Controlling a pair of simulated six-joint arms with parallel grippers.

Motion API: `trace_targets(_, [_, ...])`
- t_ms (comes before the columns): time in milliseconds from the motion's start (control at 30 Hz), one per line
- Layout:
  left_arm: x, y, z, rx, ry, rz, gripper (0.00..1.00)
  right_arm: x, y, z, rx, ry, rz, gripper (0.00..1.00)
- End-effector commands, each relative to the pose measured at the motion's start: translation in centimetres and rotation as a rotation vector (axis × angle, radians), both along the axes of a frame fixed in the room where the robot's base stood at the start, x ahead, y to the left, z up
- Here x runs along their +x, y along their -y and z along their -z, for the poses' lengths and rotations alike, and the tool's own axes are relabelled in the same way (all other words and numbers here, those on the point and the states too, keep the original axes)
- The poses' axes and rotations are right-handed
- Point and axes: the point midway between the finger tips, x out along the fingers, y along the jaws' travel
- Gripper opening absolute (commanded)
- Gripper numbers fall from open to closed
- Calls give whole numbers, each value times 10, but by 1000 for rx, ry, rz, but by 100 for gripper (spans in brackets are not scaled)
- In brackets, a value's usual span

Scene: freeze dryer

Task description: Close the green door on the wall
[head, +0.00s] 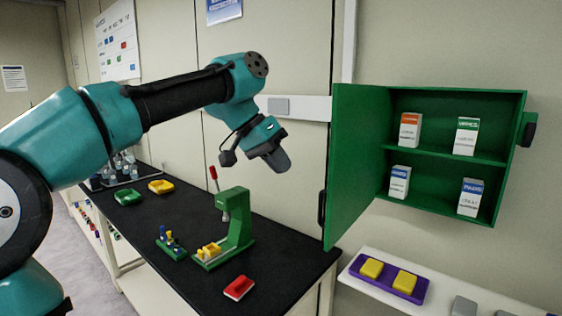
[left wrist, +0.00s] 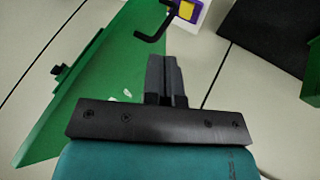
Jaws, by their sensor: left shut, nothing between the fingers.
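A green cabinet (head: 450,93) hangs on the wall at the right of the head view. Its green door (head: 352,160) stands open on the cabinet's left side, with a dark handle (head: 321,207) on its outer edge. My left gripper (head: 278,160) is left of the door, apart from it, above the black bench. In the left wrist view my left gripper (left wrist: 165,72) is shut and empty. A large green panel (left wrist: 90,85) lies behind it there, with a black handle-like bracket (left wrist: 155,25) near the fingertips. My right gripper is in neither view.
White boxes (head: 410,130) stand on the cabinet's two shelves. The black bench (head: 275,240) below holds a green press (head: 237,225), a red block (head: 239,288) and small trays. A purple tray (head: 388,279) with yellow pieces lies on the white ledge under the cabinet.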

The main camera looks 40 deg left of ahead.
Motion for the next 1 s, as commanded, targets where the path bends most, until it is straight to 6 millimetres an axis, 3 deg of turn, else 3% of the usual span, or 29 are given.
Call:
trace_targets(433, [27,37,61,0,-3,3,0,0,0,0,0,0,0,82])
trace_targets(700, [26,70,59,0,1,3,0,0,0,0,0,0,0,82])
trace_targets(1000, [25,76,58,0,0,0,0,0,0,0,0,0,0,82])
